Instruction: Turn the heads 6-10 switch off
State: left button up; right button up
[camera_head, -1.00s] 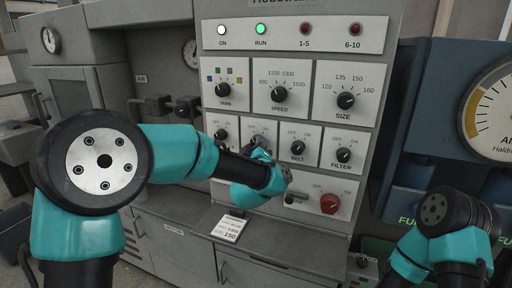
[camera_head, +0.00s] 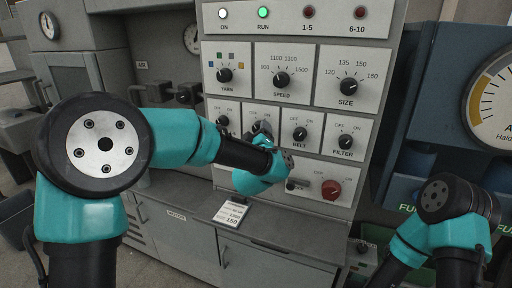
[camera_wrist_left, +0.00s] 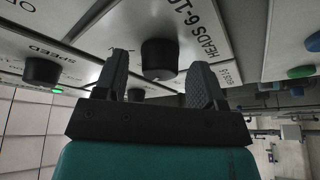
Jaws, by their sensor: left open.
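The heads 6-10 switch is a black round knob (camera_wrist_left: 160,58) on a light panel with the label "HEADS 6-10" beside it in the left wrist view. My left gripper (camera_wrist_left: 160,84) is open, with one finger on each side of the knob; I cannot tell if they touch it. In the head view my left gripper (camera_head: 262,128) covers most of this switch, second from left in the lower knob row. Which way the knob points is hidden. My right gripper is out of view; only part of that arm shows at the lower right.
The belt knob (camera_head: 299,133) is just right of my left gripper, with the filter knob (camera_head: 345,142) beyond. The speed knob (camera_head: 282,79) is above. A red knob (camera_head: 331,188) is below right. The run lamp (camera_head: 263,12) is lit green; the 6-10 lamp (camera_head: 360,12) is dark red.

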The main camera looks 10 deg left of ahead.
pick_arm(q)
jog(key=v, duration=1.7)
jog(key=shift+f, duration=0.1)
jog(key=w+a+f+m+g+h, duration=0.15)
jog(key=a+f+g, duration=0.3)
jog(key=f, duration=0.95)
jog(key=a+f+m+g+h, duration=0.15)
jog(key=a+f+g, duration=0.3)
jog(key=f, duration=0.95)
jog(key=s+a+f+m+g, duration=0.2)
jog(key=s+f+g, duration=0.3)
jog(key=s+f, duration=0.4)
jog(key=s+a+f+m+g+h, duration=0.1)
jog(key=s+a+f+g, duration=0.3)
jog(key=s+f, duration=0.5)
notch_tip(320, 180, down, 4)
jog(key=shift+s+a+r+m+g, duration=0.15)
jog(key=shift+s+m+g, duration=0.25)
jog(key=shift+m+g, duration=0.5)
